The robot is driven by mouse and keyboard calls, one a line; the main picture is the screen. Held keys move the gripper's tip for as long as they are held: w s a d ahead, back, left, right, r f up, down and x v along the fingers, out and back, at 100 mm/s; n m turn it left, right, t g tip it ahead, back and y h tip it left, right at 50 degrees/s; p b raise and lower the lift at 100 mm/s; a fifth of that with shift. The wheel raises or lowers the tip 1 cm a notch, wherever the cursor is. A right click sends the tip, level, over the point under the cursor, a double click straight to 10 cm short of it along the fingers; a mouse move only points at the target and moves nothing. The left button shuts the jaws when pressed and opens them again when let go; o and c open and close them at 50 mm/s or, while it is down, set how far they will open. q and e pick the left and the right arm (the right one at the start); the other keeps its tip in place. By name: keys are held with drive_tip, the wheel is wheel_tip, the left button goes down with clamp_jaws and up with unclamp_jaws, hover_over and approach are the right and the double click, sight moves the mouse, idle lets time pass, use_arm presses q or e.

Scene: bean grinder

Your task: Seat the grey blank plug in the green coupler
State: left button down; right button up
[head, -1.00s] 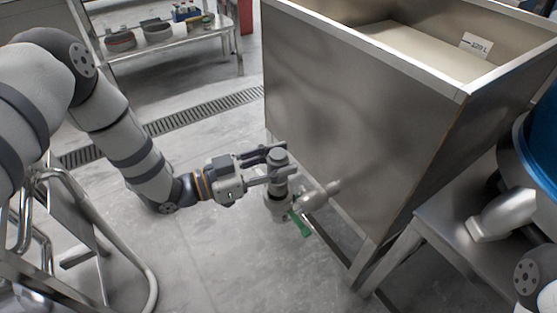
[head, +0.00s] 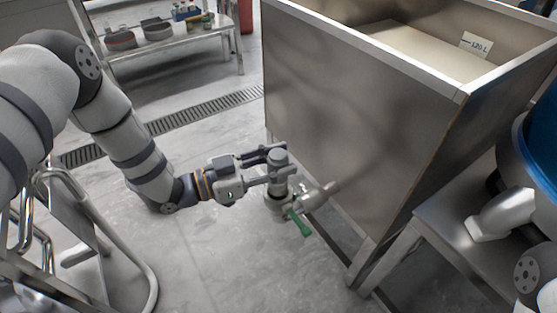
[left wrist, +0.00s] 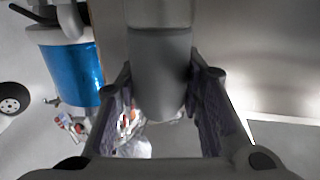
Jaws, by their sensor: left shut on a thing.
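The grey blank plug (head: 277,158) is a short cylinder standing upright between the fingers of my left gripper (head: 283,162), which is shut on it. It also fills the upper middle of the left wrist view (left wrist: 160,70), between the two dark finger pads. The coupler with its green lever (head: 299,222) is at the tank's side outlet, directly below the plug in the head view. Whether the plug touches it or sits in it cannot be told, as fingers and plug hide the joint. My right gripper is out of the head view.
The steel tank (head: 350,125) stands close to the right of my left gripper. A steel bench (head: 455,215) is at the right. A low table (head: 160,50) with bowls stands at the back. The floor (head: 215,260) left of the outlet is clear.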

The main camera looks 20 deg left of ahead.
use_arm(q)
drive_tip(key=shift+f+b, duration=1.4)
drive_tip(key=shift+f, duration=0.75)
drive_tip(key=c, duration=1)
unclamp_jaws()
drive_tip(key=v, duration=1.2)
